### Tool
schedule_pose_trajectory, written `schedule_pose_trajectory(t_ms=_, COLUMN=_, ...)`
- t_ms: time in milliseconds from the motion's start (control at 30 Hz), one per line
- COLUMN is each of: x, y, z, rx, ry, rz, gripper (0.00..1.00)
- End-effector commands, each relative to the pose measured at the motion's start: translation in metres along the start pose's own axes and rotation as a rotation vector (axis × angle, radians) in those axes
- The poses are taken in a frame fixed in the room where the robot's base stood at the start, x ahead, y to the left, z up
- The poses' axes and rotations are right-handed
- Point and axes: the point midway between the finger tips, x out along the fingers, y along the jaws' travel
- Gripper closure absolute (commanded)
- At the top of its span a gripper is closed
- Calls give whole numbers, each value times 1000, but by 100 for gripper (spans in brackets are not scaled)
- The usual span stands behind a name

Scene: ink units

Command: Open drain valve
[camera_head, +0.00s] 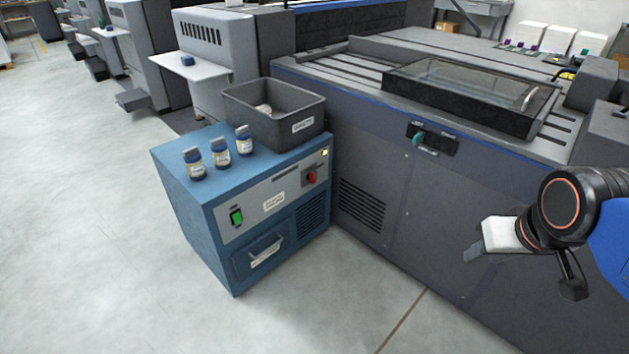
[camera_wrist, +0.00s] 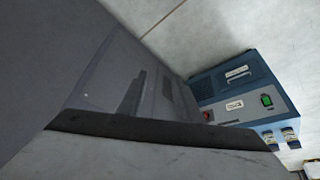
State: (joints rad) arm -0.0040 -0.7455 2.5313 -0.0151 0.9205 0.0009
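A small teal handle (camera_head: 418,139) sits on a dark labelled plate (camera_head: 440,145) on the front of the large grey machine (camera_head: 400,200). It looks like a valve lever, but its label is too small to read. A red rotary knob (camera_head: 311,177) is on the front of the blue cabinet (camera_head: 195,215); this knob also shows in the wrist view (camera_wrist: 207,115). My gripper (camera_head: 472,253) is in front of the machine, below and right of the teal handle, apart from it. Its fingers are seen from the side, and their opening cannot be made out.
The blue cabinet stands against the machine, with a grey bin (camera_head: 265,125) and several bottles (camera_head: 219,154) on top. A green switch (camera_head: 236,216) and a drawer handle (camera_head: 265,245) are on its front. A clear-lidded tray (camera_head: 470,90) is on the machine. The floor in front is clear.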

Motion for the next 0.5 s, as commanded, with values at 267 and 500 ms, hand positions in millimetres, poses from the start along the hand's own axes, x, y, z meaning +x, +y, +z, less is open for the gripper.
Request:
schedule_pose_trajectory(t_ms=267, x=39, y=10, z=-85, rx=-64, ry=113, rz=48, gripper=69)
schedule_pose_trajectory(t_ms=500, x=81, y=9, z=-160, rx=-140, ry=228, rz=69, gripper=69)
